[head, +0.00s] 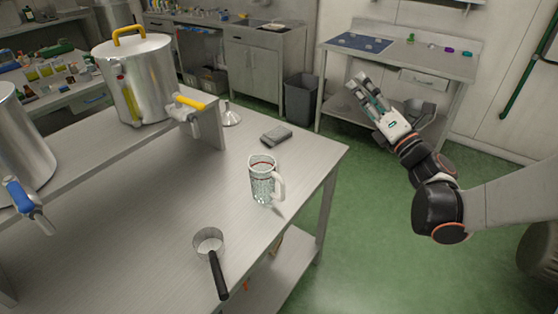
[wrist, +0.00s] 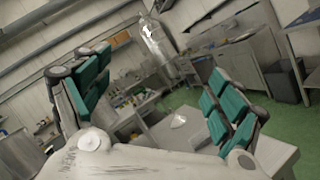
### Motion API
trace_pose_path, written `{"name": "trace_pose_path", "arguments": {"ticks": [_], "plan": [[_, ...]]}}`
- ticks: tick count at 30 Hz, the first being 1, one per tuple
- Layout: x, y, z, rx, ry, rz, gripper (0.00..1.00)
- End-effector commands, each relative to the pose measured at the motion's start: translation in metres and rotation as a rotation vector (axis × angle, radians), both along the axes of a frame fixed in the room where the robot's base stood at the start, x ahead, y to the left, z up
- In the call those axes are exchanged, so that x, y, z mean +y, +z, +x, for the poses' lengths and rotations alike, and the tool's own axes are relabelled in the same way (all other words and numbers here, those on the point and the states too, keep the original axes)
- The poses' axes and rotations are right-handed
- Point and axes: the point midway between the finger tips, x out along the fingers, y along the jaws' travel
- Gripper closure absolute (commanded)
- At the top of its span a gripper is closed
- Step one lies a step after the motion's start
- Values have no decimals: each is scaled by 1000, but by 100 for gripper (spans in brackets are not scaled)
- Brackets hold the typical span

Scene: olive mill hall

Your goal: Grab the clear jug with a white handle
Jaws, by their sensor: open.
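The clear jug (head: 262,182) with a white handle (head: 279,187) stands upright near the right edge of the steel table, its handle turned to the right. My gripper (head: 367,88) is raised in the air right of and beyond the table, well apart from the jug. In the wrist view my gripper (wrist: 155,85) shows its two green-padded fingers spread wide with nothing between them. I cannot make out the jug in the wrist view.
A steel tank (head: 135,80) with a yellow tap stands on a raised shelf at left. A bin (head: 301,99) stands on the floor.

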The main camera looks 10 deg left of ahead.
Motion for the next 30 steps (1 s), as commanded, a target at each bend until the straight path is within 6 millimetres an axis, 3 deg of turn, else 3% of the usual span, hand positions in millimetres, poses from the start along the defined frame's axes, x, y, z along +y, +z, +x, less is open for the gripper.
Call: {"name": "trace_pose_path", "arguments": {"ticks": [6,12,15,22,30], "plan": [[59,-84,-29,-268,249,-347,13],[85,-166,-70,-459,457,-558,13],[90,-192,-86,-516,525,-612,13],[104,-215,-98,-562,584,-652,13],[154,-215,-90,-561,584,-650,13]]}}
